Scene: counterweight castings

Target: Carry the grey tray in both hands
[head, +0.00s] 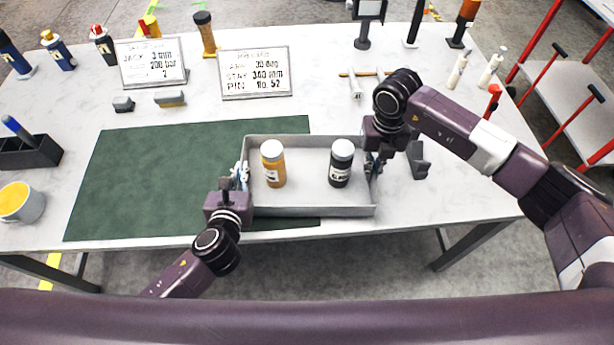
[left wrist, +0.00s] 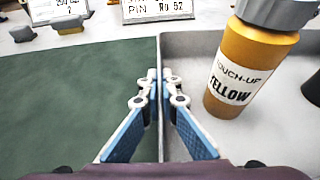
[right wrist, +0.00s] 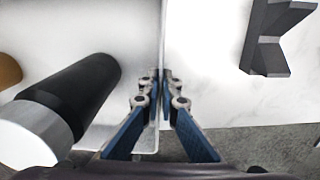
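The grey tray (head: 312,211) sits at the front of the table, partly over the green mat. A yellow bottle (head: 274,170) with a white cap, labelled touch-up yellow in the left wrist view (left wrist: 245,75), stands upright in it. A black bottle (head: 340,168) with a white cap stands upright to its right. My left gripper (head: 241,174) is shut on the tray's left wall, one finger on each side (left wrist: 160,80). My right gripper (head: 373,164) is shut on the right wall in the same way (right wrist: 160,78). The tray's underside is hidden.
The green mat (head: 150,180) is clear left of the tray. A dark angled block (head: 418,160) lies close to my right gripper. Two signs (head: 254,73), small blocks and several bottles stand farther back. A yellow-filled pot (head: 20,203) is at the left edge.

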